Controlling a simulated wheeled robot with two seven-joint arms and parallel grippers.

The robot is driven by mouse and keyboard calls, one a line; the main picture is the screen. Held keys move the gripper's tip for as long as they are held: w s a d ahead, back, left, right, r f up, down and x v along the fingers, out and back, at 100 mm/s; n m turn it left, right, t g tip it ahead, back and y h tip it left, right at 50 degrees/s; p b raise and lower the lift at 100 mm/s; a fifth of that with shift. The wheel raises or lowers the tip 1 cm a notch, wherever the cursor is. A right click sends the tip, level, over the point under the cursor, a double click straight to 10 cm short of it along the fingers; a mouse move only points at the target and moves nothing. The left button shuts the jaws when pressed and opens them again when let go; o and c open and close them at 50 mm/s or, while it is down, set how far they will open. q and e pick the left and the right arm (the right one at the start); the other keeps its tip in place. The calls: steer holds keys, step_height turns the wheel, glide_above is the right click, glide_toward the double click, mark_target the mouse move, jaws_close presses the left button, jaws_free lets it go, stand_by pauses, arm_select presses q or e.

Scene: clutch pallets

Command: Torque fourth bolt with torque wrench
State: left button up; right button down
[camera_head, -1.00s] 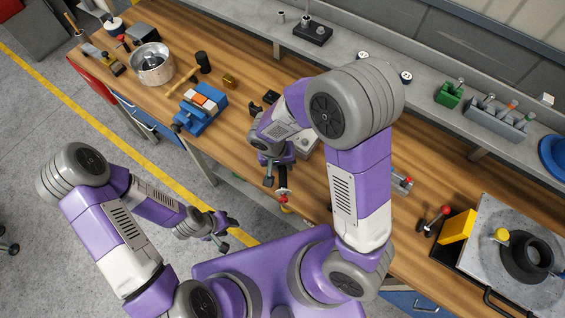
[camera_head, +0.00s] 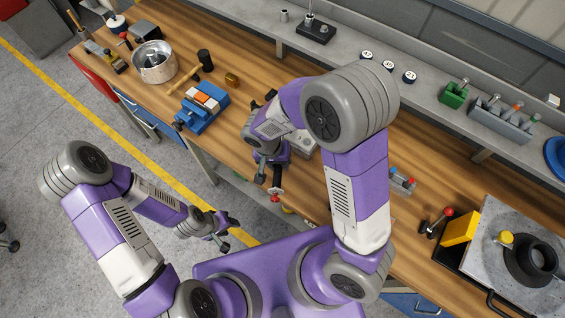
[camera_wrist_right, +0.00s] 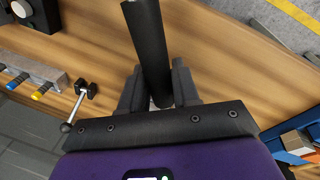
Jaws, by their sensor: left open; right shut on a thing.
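My right gripper (camera_head: 268,168) is shut on a black cylindrical handle (camera_head: 277,178), which I take for the torque wrench, near the table's front edge. A small red part shows at the handle's lower end. My left gripper (camera_head: 224,226) is open and empty, off the table's front edge, over the floor. I cannot make out the fourth bolt in either view.
A blue vise (camera_head: 200,108), a mallet (camera_head: 194,72) and a metal pot (camera_head: 154,62) stand left on the wooden table. A stone plate (camera_head: 490,215) with a black ring part (camera_head: 534,260) is at the right. A shelf (camera_head: 430,92) runs along the back.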

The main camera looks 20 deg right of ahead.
steer(key=shift+w+a, duration=0.15)
steer(key=shift+a, duration=0.1)
steer(key=shift+a+m, duration=0.1)
steer(key=shift+m, duration=0.2)
steer(key=shift+w+a+m, duration=0.45)
steer(key=shift+a+m, duration=0.35)
steer(key=shift+w+a, duration=0.1)
steer(key=shift+w+a+m+g+b, duration=0.3)
steer(key=shift+w+a+m, duration=0.25)
steer(key=shift+a+m, duration=0.2)
steer(key=shift+w+a, duration=0.1)
steer(key=shift+a, duration=0.05)
